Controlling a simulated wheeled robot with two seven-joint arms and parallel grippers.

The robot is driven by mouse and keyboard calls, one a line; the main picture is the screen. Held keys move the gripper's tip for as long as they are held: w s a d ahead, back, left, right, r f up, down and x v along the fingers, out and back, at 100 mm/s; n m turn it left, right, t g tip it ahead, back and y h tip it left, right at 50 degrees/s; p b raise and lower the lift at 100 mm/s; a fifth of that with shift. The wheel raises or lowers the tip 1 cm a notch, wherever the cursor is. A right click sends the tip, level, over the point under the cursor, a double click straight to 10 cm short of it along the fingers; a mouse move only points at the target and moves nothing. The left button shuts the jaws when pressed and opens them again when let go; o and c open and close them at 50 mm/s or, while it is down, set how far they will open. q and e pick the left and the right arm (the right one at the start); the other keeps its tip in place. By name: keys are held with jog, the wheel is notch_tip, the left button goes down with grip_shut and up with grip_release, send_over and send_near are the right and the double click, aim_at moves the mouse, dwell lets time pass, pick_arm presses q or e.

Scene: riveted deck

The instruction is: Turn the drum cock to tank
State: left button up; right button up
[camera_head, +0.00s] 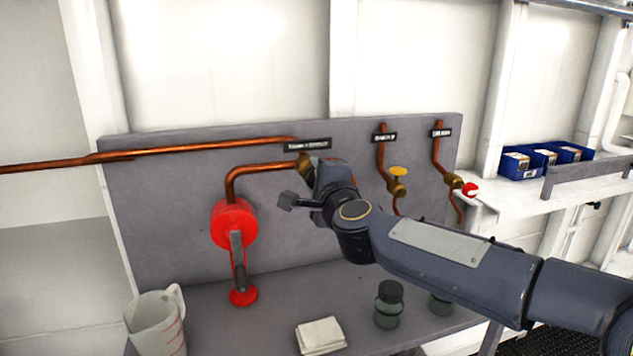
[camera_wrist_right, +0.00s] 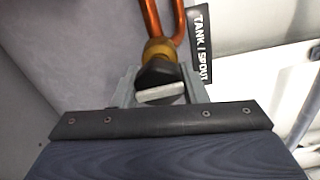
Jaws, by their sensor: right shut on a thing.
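The drum cock is a brass valve (camera_head: 304,161) on copper pipe, under a black label plate (camera_head: 307,145) on the grey panel. In the right wrist view the brass body (camera_wrist_right: 158,50) sits beside the plate, which reads TANK / SPOUT (camera_wrist_right: 202,47). My right gripper (camera_head: 316,176) is at the cock, and its hand hides most of it in the head view. In the right wrist view its fingers (camera_wrist_right: 162,88) are shut on the cock's dark handle with a pale end face (camera_wrist_right: 160,92). The handle's exact setting is hard to tell. My left gripper is not in view.
Two more cocks, with a yellow handle (camera_head: 398,171) and a red handle (camera_head: 470,189), are to the right. A red hand pump (camera_head: 233,222) is left. A measuring jug (camera_head: 155,322), folded cloth (camera_head: 320,336) and jars (camera_head: 389,304) stand on the bench. Blue bins (camera_head: 520,166) are far right.

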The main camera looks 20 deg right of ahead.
jog(key=shift+f+m, duration=0.1)
jog(key=shift+m, duration=0.2)
dwell(0.4)
jog(key=o, duration=1)
jog(key=shift+s+d, duration=0.1)
jog(key=shift+s, duration=3.8)
